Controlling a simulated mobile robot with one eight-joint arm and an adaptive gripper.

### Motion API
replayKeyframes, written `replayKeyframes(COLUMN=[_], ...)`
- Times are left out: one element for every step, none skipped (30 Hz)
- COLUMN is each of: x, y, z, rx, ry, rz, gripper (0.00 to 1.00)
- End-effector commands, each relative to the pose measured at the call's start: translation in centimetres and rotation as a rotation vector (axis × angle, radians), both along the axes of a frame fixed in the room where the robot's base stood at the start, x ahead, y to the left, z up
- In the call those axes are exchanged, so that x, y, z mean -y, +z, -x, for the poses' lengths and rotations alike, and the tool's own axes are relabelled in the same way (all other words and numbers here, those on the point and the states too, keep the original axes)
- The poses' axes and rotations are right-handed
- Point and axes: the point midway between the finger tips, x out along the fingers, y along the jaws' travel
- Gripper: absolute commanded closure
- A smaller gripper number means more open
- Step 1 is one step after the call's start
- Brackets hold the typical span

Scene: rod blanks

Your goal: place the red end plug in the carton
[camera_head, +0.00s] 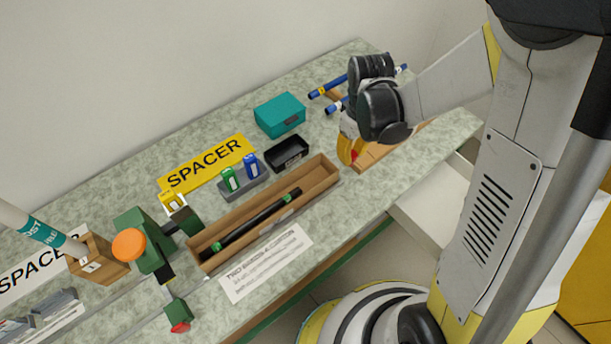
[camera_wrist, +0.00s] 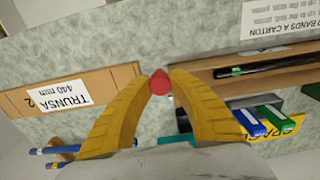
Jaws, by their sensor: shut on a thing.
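My gripper (camera_wrist: 163,76) is shut on a small red end plug (camera_wrist: 160,84), held between the yellow fingertips. In the head view a bit of red plug (camera_head: 353,156) shows by the gripper (camera_head: 347,150), past the right end of a long open carton. That cardboard carton (camera_head: 328,183) lies on the bench with a black rod (camera_head: 258,219) with green bits inside; part of the carton also shows in the wrist view (camera_wrist: 205,74). A second cardboard piece (camera_head: 376,155) lies under my gripper; in the wrist view it is a box labelled TRUNSA 440 mm (camera_wrist: 105,82).
Green and blue markers (camera_head: 251,165) stand in a grey holder beside a black tray (camera_head: 287,152). A teal box (camera_head: 280,115) and blue rods (camera_head: 327,86) lie behind. A green device with an orange knob (camera_head: 128,244) stands left. A printed sheet (camera_head: 266,262) lies in front.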

Motion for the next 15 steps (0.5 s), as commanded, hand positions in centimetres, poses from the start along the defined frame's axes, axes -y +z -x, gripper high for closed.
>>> replayKeyframes(x=[-1.5,-2.3,-3.3,-4.0,-4.8,-5.6,-6.3,-6.8,-7.4,-7.8,-8.1,-8.5,-8.7,-8.8,-8.9], y=[-1.2,-1.7,-2.3,-2.8,-3.2,-3.8,-4.1,-4.4,-4.7,-4.9,-5.1,-5.3,-5.3,-5.4,-5.6], z=[-0.2,-0.3,-0.4,-0.4,-0.5,-0.6,-0.6,-0.7,-0.8,-0.8,-0.8,-0.8,-0.8,-0.9,-0.9], rx=[0.0,0.0,0.0,0.0,0.0,0.0,0.0,0.0,0.0,0.0,0.0,0.0,0.0,0.0,0.0], ry=[0.007,0.009,0.008,0.008,0.008,0.007,0.007,0.006,0.005,0.005,0.004,0.003,0.003,0.002,0.002], rz=[0.0,0.0,0.0,0.0,0.0,0.0,0.0,0.0,0.0,0.0,0.0,0.0,0.0,0.0,0.0], gripper=[0.89,0.89,0.89,0.89,0.89,0.89,0.89,0.89,0.89,0.89,0.89,0.89,0.89,0.89,0.89])
